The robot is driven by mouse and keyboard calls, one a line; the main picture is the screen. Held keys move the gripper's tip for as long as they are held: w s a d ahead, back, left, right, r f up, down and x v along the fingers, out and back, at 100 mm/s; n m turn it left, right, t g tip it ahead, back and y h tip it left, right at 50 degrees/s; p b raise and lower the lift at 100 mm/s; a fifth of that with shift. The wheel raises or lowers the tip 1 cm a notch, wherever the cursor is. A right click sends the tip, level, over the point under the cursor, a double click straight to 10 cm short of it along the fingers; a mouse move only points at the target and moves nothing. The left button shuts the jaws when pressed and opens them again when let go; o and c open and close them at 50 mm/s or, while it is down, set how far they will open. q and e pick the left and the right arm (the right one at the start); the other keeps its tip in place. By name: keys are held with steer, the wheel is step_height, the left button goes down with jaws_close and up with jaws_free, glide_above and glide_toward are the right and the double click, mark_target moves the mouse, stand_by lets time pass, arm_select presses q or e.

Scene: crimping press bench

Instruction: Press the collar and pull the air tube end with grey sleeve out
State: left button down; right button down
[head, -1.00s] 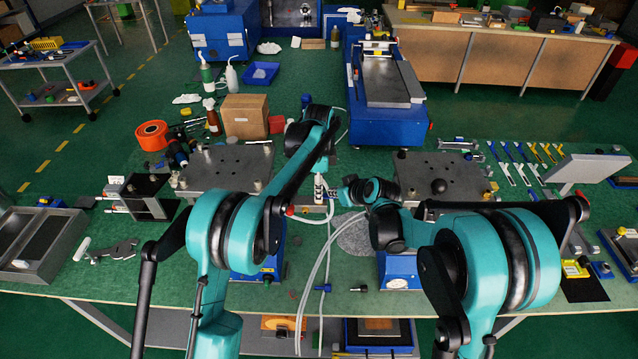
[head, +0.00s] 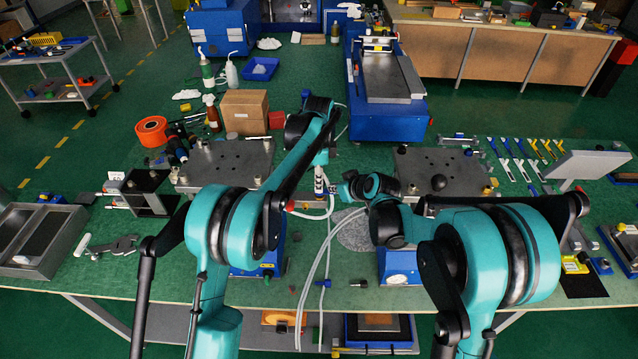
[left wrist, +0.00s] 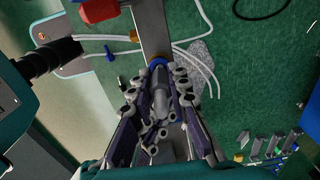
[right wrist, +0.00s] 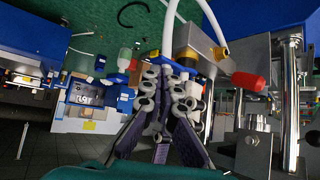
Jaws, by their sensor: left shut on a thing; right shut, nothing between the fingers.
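My left gripper (left wrist: 160,105) is shut on the grey sleeve (left wrist: 161,82), a short grey cylinder lying between its fingers. A blue ring (left wrist: 157,62) shows just beyond the sleeve, against a grey metal block (left wrist: 152,30). My right gripper (right wrist: 178,72) is shut and empty. In the right wrist view its tips are close to a brass fitting (right wrist: 186,54) and a white air tube (right wrist: 170,20); I cannot tell whether they touch. In the head view both grippers meet near the bench's middle, left (head: 320,188) and right (head: 345,190). The contact at the collar is hidden.
A red knob (right wrist: 248,82) stands right of the right gripper. Pale tubes (head: 325,255) hang over the bench's front edge. Metal plates stand left (head: 225,165) and right (head: 415,165) of the grippers. A cardboard box (head: 245,112) stands behind the left plate.

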arm_select(q)
steer(key=shift+r, duration=1.5)
arm_select(e)
steer(key=shift+r, duration=1.5)
steer(key=v, duration=0.6)
arm_select(q)
steer(key=shift+r, duration=0.1)
arm_select(e)
steer(key=shift+r, duration=0.1)
